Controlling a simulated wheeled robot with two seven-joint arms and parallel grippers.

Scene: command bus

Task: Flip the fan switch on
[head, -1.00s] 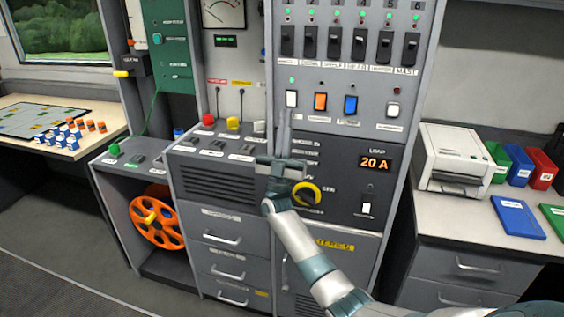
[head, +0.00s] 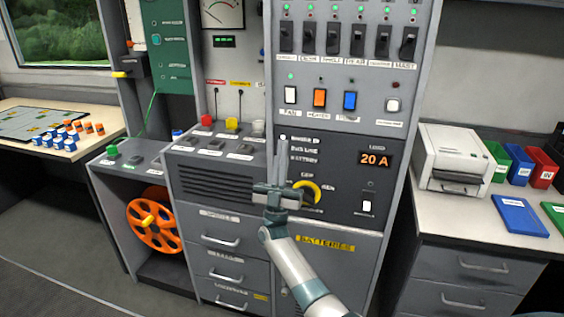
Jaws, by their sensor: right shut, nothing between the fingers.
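The fan switch (head: 290,95) is a white rocker with a "FAN" label under it, at the left end of a row of rockers on the grey panel. A small green light (head: 291,76) glows above it. Which way the rocker is tipped is too small to tell. My right gripper (head: 281,143) is shut and empty, fingers pointing up, below the fan switch and apart from it in the picture. It stands in front of the lower dark panel and hides part of its lettering. My left gripper is not in view.
Beside the fan switch are an orange rocker (head: 320,98) and a blue rocker (head: 350,101). Black breakers (head: 333,40) are above. A console (head: 212,150) with coloured buttons juts out at left.

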